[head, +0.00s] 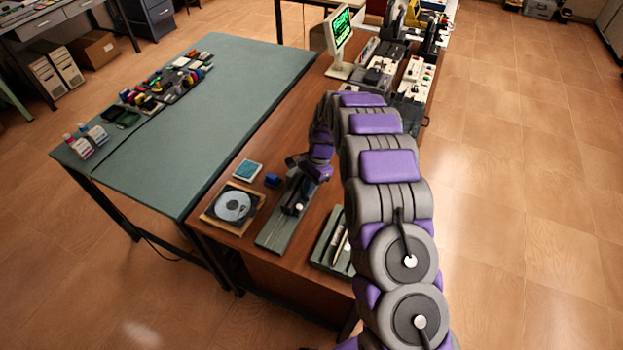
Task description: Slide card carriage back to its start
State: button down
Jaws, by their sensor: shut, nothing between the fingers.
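A black card carriage (294,199) sits on a long grey-green base (268,240) on the brown table. It is toward the far end of that base, and the near end is bare. My gripper (297,163) is just beyond the carriage, at the far end of the base, with its dark fingertips pointing left. It is shut and empty. The picture is too small to tell whether it touches the carriage. My purple and grey arm hides part of the table to the right.
A disc on a wooden base (232,206), a light-blue square (247,169) and a small dark-blue block (272,181) lie left of the carriage. A green tray (330,247) is on the right. A monitor (339,42) and machines stand farther back. The green table (222,115) has free room.

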jog(key=shift+x, duration=1.9)
jog(key=s+a+p, duration=0.1)
jog(key=s, duration=0.3)
jog(key=s+a, duration=0.2)
jog(key=s, duration=0.2)
jog(key=s+a+p, duration=0.1)
jog(key=s+a, duration=0.1)
jog(key=s, duration=0.2)
jog(key=shift+s+p, duration=0.2)
jog(key=shift+p, duration=0.1)
